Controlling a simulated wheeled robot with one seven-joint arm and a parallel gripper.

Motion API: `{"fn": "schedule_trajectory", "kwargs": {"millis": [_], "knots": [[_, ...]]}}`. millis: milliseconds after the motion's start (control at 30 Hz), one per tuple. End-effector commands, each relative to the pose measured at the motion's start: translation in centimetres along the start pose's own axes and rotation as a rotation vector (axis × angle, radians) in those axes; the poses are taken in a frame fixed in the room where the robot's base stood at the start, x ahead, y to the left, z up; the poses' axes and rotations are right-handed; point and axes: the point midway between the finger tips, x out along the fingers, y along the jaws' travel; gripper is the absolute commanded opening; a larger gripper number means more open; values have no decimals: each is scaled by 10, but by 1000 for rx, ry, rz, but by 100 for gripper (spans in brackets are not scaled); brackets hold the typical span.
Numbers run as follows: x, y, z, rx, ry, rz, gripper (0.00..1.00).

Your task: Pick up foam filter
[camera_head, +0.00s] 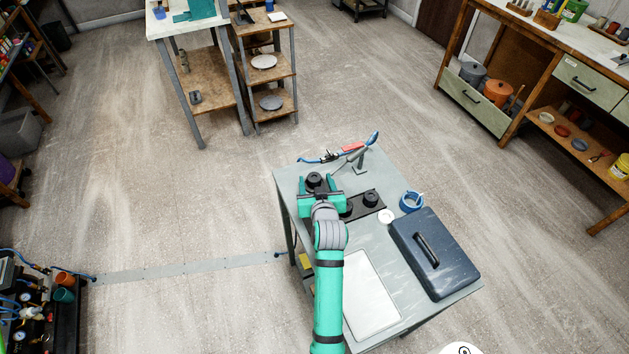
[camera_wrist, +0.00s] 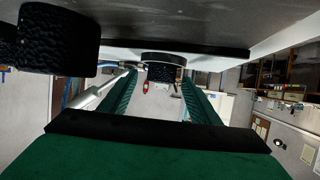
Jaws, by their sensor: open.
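Several round black pieces that look like foam filters are on the grey table. One black filter (camera_head: 314,180) is at the far left, by the fingers of my gripper (camera_head: 318,186). Another black filter (camera_head: 370,198) stands on a dark plate (camera_head: 379,208) to the right, with one more partly hidden behind my gripper. In the wrist view, which looks upside down, my gripper (camera_wrist: 160,82) has its green fingers apart. A black filter (camera_wrist: 162,66) shows in the gap between them; whether it is within reach is unclear. A large textured black filter (camera_wrist: 62,38) is at upper left.
On the grey table (camera_head: 388,236) are a dark blue toolbox (camera_head: 433,252), a blue tape roll (camera_head: 411,201), a white roll (camera_head: 386,216), a pale flat panel (camera_head: 370,294) and a small stand with blue-handled tool at the back.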

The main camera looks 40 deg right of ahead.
Motion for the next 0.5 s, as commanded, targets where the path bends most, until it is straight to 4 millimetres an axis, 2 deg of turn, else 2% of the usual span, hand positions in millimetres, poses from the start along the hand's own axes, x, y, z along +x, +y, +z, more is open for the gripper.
{"fn": "schedule_trajectory", "kwargs": {"millis": [100,333,500], "knots": [[7,-1,0,-1,-1,-1,57],[8,0,0,-1,-1,0,57],[8,0,0,0,-1,0,16]]}}
